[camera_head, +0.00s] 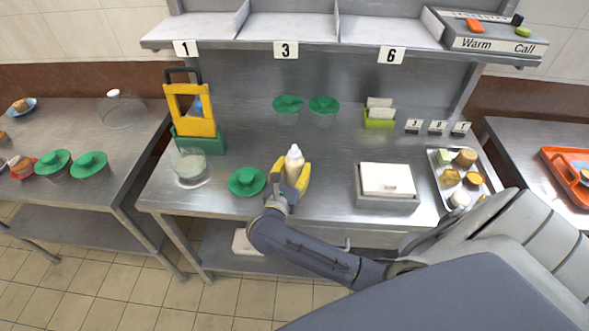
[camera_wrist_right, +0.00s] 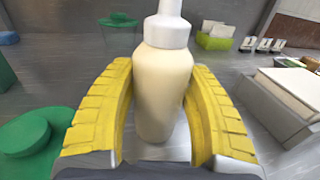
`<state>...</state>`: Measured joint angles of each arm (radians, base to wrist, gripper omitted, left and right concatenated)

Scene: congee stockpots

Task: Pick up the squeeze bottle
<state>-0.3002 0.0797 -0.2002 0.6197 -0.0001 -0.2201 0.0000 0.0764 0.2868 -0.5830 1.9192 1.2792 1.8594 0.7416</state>
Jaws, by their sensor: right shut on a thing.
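The squeeze bottle (camera_head: 294,163) is cream-coloured with a white cap and nozzle. It is upright at the front middle of the steel table, just right of a green lid. My right gripper (camera_head: 291,183) has its yellow fingers on either side of the bottle. In the right wrist view the bottle (camera_wrist_right: 162,85) stands between the two yellow fingers (camera_wrist_right: 160,115), which press on its sides. Whether its base touches the table is hard to tell. My left gripper is not in view.
A green-lidded container (camera_head: 247,181) is close left of the bottle. A white-topped grey box (camera_head: 387,184) is to the right, with a metal tray (camera_head: 434,160) of food beyond. A yellow-and-green rack (camera_head: 196,115) stands at the left. Two green-lidded cups (camera_head: 288,103) are behind.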

